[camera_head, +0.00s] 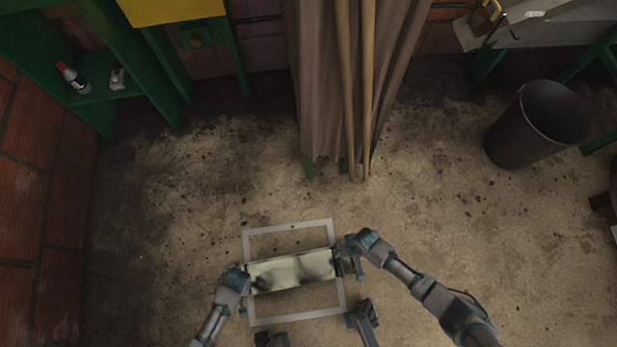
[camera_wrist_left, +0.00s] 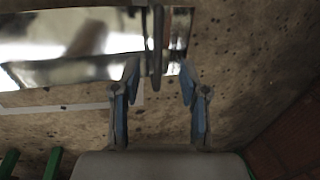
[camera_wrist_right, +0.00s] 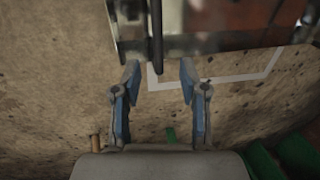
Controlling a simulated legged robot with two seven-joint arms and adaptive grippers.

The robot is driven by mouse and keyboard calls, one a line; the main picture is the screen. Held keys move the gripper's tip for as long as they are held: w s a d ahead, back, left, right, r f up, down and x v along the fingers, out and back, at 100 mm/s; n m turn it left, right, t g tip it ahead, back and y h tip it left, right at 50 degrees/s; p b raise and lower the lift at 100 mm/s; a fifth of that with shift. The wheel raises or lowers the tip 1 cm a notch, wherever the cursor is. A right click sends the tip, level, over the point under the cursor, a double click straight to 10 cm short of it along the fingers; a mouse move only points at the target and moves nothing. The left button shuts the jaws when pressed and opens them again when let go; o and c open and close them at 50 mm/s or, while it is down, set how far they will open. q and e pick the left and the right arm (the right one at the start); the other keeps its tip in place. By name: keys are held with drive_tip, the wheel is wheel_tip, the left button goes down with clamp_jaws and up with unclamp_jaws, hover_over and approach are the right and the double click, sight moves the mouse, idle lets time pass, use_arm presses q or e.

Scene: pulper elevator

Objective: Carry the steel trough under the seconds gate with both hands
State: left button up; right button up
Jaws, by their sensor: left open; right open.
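The steel trough (camera_head: 292,271) lies across a pale rectangular outline on the floor in the head view, its shiny surface reflecting light and dark patches. My left gripper (camera_head: 244,281) is at its left end. In the left wrist view the open fingers (camera_wrist_left: 158,70) stand either side of a dark upright handle bar (camera_wrist_left: 157,45) at the trough's end. My right gripper (camera_head: 350,258) is at the right end. In the right wrist view its open fingers (camera_wrist_right: 160,70) flank the lower end of a similar bar (camera_wrist_right: 155,35). I cannot tell which fitting is the seconds gate.
A brown hanging cloth (camera_head: 320,80) and two wooden poles (camera_head: 366,90) stand ahead. A dark bin (camera_head: 535,125) is at right, below a grey metal chute (camera_head: 560,28). Green framework (camera_head: 150,60) stands at left. Floor between is clear.

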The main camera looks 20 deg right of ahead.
use_arm(q)
drive_tip(key=f, duration=0.6)
drive_tip(key=shift+a+f, duration=0.2)
drive_tip(key=shift+a, duration=0.15)
use_arm(e)
drive_tip(key=f, duration=0.4)
drive_tip(key=a+f, duration=0.1)
drive_tip(key=f, duration=0.1)
drive_tip(key=shift+w+f, duration=0.1)
drive_tip(key=shift+f, duration=0.3)
use_arm(q)
drive_tip(key=shift+w+a+f, duration=0.1)
drive_tip(key=shift+a+f, duration=0.2)
drive_tip(key=shift+f, duration=0.3)
use_arm(e)
drive_tip(key=shift+a+f, duration=0.15)
drive_tip(key=shift+f, duration=0.3)
use_arm(q)
drive_tip(key=shift+d, duration=0.1)
clamp_jaws()
use_arm(e)
clamp_jaws()
